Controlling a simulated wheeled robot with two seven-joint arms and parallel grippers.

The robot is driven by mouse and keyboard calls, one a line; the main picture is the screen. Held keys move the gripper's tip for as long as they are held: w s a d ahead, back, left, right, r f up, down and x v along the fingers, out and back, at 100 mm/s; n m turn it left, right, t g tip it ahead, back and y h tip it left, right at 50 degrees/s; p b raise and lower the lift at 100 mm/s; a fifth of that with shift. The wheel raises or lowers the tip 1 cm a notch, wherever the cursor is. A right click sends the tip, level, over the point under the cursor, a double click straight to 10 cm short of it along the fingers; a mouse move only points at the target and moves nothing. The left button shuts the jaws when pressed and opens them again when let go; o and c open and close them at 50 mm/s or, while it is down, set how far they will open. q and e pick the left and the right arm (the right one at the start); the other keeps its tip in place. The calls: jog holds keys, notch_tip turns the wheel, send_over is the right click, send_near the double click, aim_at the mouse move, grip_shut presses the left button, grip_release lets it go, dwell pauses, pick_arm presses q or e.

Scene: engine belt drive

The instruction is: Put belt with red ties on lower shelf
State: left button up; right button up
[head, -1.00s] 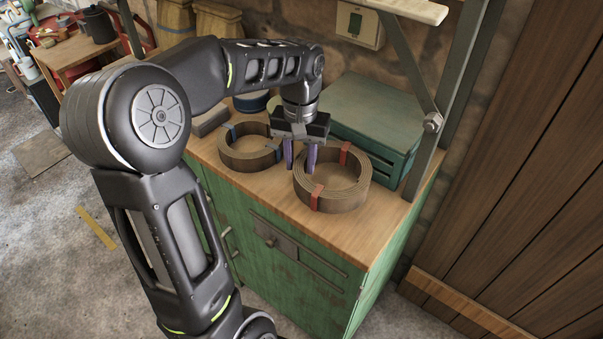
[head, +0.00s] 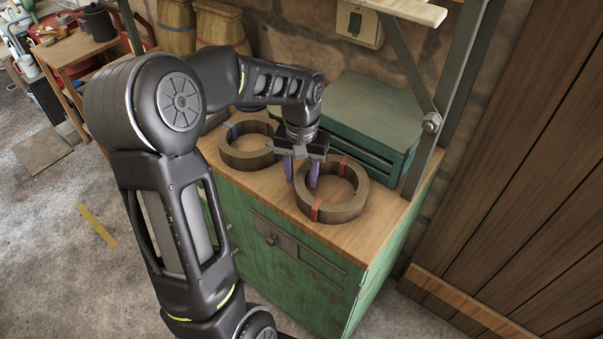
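The belt with red ties (head: 342,211) is a brown coiled ring lying flat on the wooden top of a green cabinet, at the centre right. My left gripper (head: 301,182) points down at its left side. Its purple fingers are apart, one outside the ring and one over its opening, with the coil wall between them. Whether they touch the wall is hard to tell. A similar belt with blue ties (head: 248,158) lies to the left. A pale shelf board (head: 405,10) shows at the top edge. My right gripper is not in view.
A green metal case (head: 370,118) stands behind the belts, against the wall. A grey upright post with a brace (head: 432,120) rises at the right of the cabinet top (head: 370,247). The cabinet's front strip is clear.

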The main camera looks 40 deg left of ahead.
pick_arm(q)
jog(key=shift+o, duration=1.2)
notch_tip(320, 180, up, 12)
jog(key=shift+r, duration=0.2)
jog(key=shift+s, duration=0.1)
